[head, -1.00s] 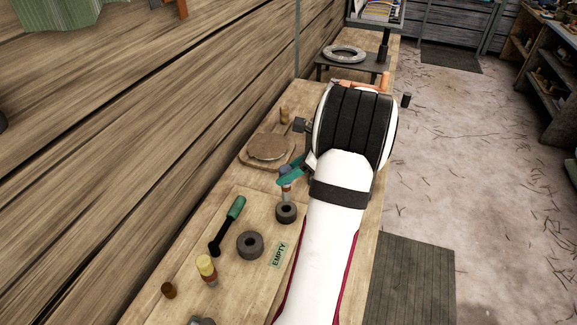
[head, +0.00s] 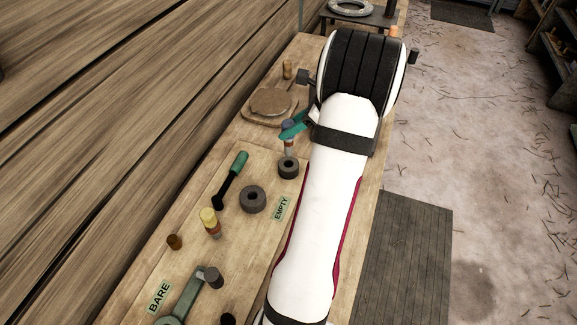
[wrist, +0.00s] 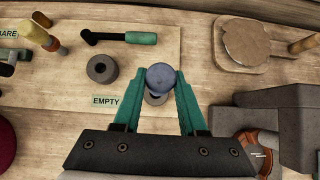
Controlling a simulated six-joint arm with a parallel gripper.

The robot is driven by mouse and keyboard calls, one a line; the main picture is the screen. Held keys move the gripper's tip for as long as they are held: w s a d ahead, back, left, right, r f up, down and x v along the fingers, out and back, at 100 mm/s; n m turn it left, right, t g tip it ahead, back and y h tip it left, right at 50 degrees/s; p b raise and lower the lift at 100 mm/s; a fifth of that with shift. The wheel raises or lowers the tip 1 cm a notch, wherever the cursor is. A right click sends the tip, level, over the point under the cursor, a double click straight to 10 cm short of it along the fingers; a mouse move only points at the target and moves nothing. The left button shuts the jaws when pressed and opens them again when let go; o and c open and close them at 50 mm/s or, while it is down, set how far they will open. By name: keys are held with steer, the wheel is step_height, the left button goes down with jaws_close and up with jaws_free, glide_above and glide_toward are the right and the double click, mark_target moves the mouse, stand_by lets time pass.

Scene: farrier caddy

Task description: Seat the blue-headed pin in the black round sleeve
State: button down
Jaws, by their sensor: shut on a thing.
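My gripper (wrist: 158,92) is shut on the blue-headed pin (wrist: 160,76), with a green finger on each side of the blue head. Two dark round sleeves stand on the board. The smaller sleeve (head: 288,169) is close below the pin in the head view, and in the wrist view the head and fingers partly hide it (wrist: 155,99). The pin's tip looks above this sleeve; the exact gap is unclear. The larger sleeve (head: 252,200) is to the left, its hole open.
A green-handled tool (head: 231,180), a yellow-headed pin (head: 210,222) and a brown peg (head: 174,242) lie left of the sleeves. A round wooden disc on a block (head: 271,102) is behind. Labels read EMPTY (head: 281,208) and BARE (head: 159,298).

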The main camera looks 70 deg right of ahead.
mark_target(291, 148)
stand_by(0.3)
steer(key=shift+f, duration=1.7)
steer(key=shift+f, duration=2.1)
stand_by(1.0)
steer(key=shift+c, duration=1.9)
jaws_free()
steer(key=v, duration=1.5)
steer(key=shift+s+r, duration=0.25)
steer(key=shift+s, duration=0.1)
steer(key=shift+w+a, duration=0.1)
